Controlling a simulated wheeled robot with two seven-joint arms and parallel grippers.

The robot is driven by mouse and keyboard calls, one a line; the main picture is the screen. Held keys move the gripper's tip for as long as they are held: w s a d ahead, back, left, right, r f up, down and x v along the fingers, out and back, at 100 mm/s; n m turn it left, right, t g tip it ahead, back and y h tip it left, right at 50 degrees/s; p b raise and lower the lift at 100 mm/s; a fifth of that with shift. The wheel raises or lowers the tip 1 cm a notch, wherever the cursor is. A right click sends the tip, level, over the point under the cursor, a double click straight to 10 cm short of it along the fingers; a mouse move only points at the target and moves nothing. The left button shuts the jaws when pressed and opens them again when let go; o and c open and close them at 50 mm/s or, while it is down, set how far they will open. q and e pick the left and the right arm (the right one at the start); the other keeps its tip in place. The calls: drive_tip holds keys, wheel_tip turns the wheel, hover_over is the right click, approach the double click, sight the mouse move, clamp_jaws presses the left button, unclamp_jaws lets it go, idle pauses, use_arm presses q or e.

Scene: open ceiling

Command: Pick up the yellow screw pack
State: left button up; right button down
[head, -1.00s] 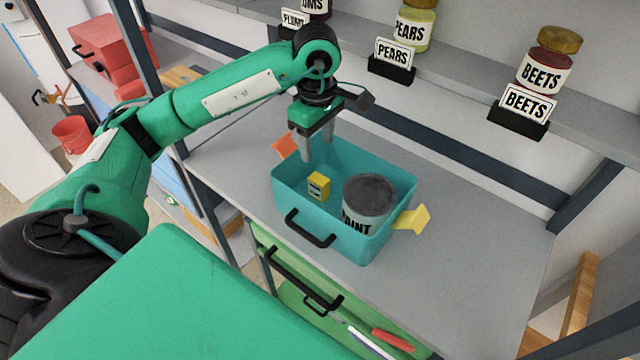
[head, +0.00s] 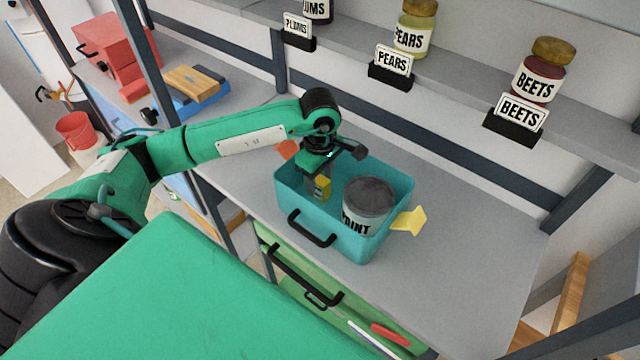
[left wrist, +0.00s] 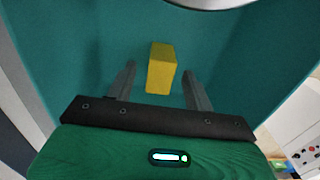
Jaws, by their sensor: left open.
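The yellow screw pack (head: 322,188) is a small box standing inside the teal bin (head: 287,198), left of the paint can. In the left wrist view the pack (left wrist: 161,69) shows ahead of and between the two finger lines. My left gripper (left wrist: 158,84) is open, with one finger on each side of the pack's near end. In the head view the left gripper (head: 314,182) reaches down into the bin from above, beside the pack. Its fingertips are partly hidden there. I cannot tell whether either finger touches the pack. My right gripper is not in view.
A grey-lidded paint can (head: 367,203) stands in the bin's right part. Jars stand on the shelf (head: 450,85) behind. The grey worktop (head: 470,240) is clear to the right.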

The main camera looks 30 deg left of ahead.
use_arm(q)
drive_tip(key=c, duration=1.1)
drive_tip(key=shift+r, duration=0.1)
